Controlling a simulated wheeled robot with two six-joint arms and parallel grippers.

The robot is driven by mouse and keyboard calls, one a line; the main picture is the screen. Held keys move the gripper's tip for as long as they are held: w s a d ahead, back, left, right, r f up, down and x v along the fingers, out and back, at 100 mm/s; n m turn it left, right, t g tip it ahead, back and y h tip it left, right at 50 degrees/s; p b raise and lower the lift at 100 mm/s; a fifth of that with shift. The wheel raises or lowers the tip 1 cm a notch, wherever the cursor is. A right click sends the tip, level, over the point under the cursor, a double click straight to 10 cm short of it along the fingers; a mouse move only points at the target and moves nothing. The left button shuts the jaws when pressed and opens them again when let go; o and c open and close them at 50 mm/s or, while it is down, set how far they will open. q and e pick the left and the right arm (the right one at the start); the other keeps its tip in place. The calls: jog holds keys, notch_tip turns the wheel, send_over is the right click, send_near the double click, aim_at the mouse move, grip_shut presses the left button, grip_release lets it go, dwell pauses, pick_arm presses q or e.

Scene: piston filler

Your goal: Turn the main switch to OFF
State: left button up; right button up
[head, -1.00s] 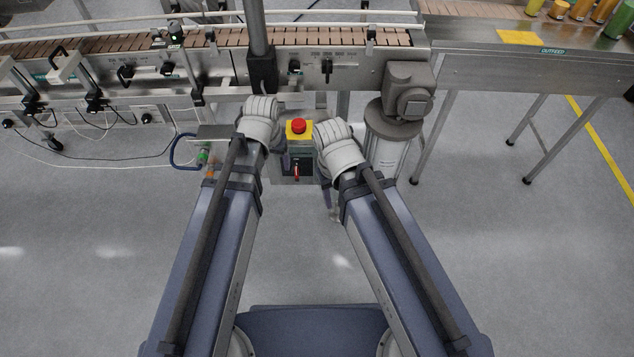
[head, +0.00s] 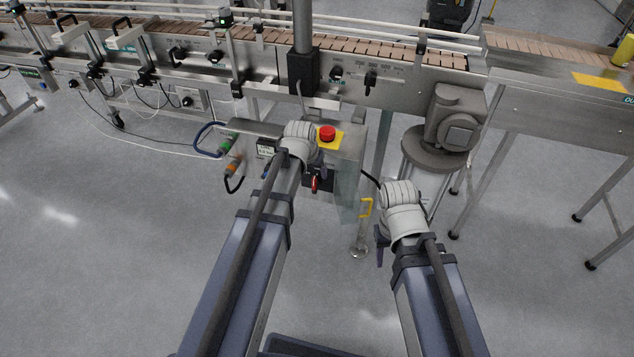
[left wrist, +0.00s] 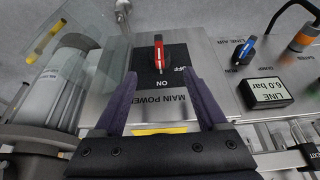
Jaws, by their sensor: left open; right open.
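The main switch (left wrist: 158,52) is a red handle on a black plate marked ON and OFF, above the MAIN POWER label. The left wrist view shows it upside down, with the handle in line with the ON mark. In the head view the main switch (head: 315,184) is on the front of the control box, below the red button. My left gripper (left wrist: 160,76) is open, its two purple fingers on either side of the switch's near part, apart from the handle. It also shows in the head view (head: 318,166), partly hidden by its wrist. My right gripper (head: 381,248) is away from the box, to the right.
A red emergency button (head: 327,133) on a yellow plate tops the box. A blue LINE AIR knob (left wrist: 244,50) and a pressure display (left wrist: 266,92) sit beside the switch. A motor (head: 455,120) and conveyor (head: 400,85) stand behind. The floor in front is clear.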

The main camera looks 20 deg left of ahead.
aim_at(314, 178)
pick_arm(q)
jog(key=b+x, duration=0.6)
jog(key=x, duration=0.1)
jog(key=shift+f+b, duration=0.3)
jog(key=shift+r, duration=0.1)
jog(key=shift+c, duration=0.2)
grip_shut()
